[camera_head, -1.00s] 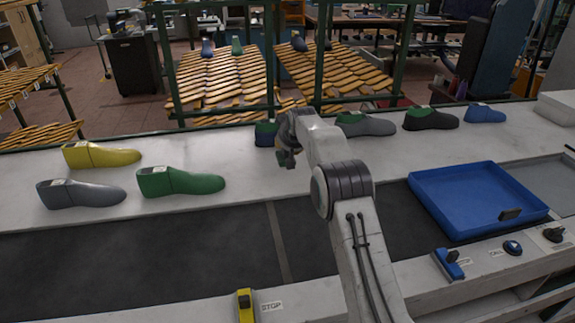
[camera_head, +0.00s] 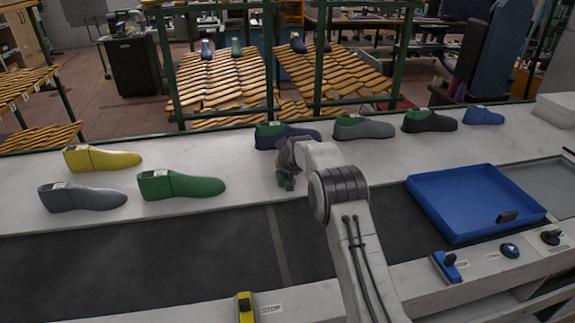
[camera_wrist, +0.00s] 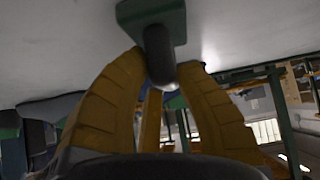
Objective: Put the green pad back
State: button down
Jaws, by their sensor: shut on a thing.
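The green pad (camera_wrist: 172,15) is in the wrist view, with a dark rounded grip on it. The yellow-brown fingers of my gripper (camera_wrist: 162,78) are shut on that grip. In the head view my gripper (camera_head: 287,172) is over the white worktop, in front of the dark blue last. A bit of the green pad (camera_head: 288,183) shows below it, mostly hidden by the fingers. Whether the pad touches the worktop cannot be told.
A dark blue last (camera_head: 290,136), a grey last (camera_head: 365,129) and a black last (camera_head: 432,122), each with green on top, stand behind. Yellow (camera_head: 105,159), grey (camera_head: 85,198) and green (camera_head: 183,186) lasts are at left. A blue tray (camera_head: 470,205) is at right.

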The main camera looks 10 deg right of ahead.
jog(key=c, duration=1)
grip_release()
jog(key=shift+c, duration=0.2)
jog(key=shift+f, duration=0.15)
jog(key=b+v, duration=0.3)
jog(key=b, duration=0.1)
jog(key=shift+s+b, duration=0.2)
jog(key=shift+b, duration=0.1)
jog(key=s+r+g, duration=0.1)
jog(key=s+r, duration=0.2)
jog(key=s, duration=0.7)
jog(key=s+r+g, duration=0.1)
jog(key=s+r, duration=0.3)
jog(key=s, duration=0.6)
jog(key=s+r+g, duration=0.1)
jog(key=s+r, duration=0.2)
jog(key=s, duration=0.6)
jog(key=s+f+g, duration=0.1)
jog(key=s+f, duration=0.1)
jog(key=s, duration=1)
jog(key=s+f+g, duration=0.1)
jog(key=s+f, duration=0.2)
jog(key=s, duration=0.9)
jog(key=shift+a+f+g+b, duration=0.3)
jog(key=shift+b, duration=0.1)
